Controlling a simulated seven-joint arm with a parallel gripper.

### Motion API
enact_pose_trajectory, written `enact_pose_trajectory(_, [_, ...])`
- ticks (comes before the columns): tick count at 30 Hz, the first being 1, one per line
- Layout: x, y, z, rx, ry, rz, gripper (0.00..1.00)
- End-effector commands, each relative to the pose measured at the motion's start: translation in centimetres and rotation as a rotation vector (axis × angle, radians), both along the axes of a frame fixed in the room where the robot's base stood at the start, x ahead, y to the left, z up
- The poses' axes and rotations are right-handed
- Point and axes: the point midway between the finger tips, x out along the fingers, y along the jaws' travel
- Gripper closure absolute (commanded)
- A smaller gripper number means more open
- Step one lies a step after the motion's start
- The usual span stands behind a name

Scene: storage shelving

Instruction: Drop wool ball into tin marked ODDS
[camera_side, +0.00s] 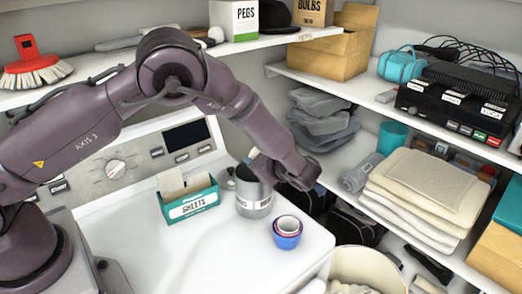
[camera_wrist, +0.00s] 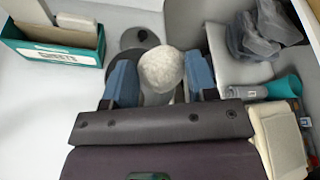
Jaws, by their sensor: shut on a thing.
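A white wool ball (camera_wrist: 160,69) sits between the two blue fingers of my gripper (camera_wrist: 161,78) in the wrist view. The fingers are shut on it. A grey tin (camera_side: 254,201) with a pale label stands upright on the white worktop in the side view. I cannot read its label for sure. My wrist is above and just right of the tin there, and the ball is hidden. In the wrist view, a dark round opening shows partly below the ball, mostly covered by ball and fingers. A grey lid with a knob (camera_wrist: 139,39) lies beside it.
A teal box marked SHEETS (camera_side: 190,203) stands left of the tin. Blue nested cups (camera_side: 287,233) stand in front, near the worktop edge. Shelves on the right hold folded cloths (camera_side: 430,178), grey fabric (camera_side: 322,118) and a black device (camera_side: 455,105). The front worktop is clear.

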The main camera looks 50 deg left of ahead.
Motion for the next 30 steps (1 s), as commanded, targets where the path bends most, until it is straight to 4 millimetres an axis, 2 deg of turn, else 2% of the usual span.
enact_pose_trajectory(14, [0.01,0.00,0.00,0.000,0.000,0.000,0.71])
enact_pose_trajectory(15, [0.01,0.00,0.00,0.000,0.000,0.000,0.43])
enact_pose_trajectory(18, [0.01,0.00,0.00,0.000,0.000,0.000,0.20])
enact_pose_trajectory(26, [0.00,-0.03,0.00,0.000,0.000,0.000,0.18])
enact_pose_trajectory(30, [-0.08,-0.78,0.28,-0.001,-0.001,-0.003,0.18])
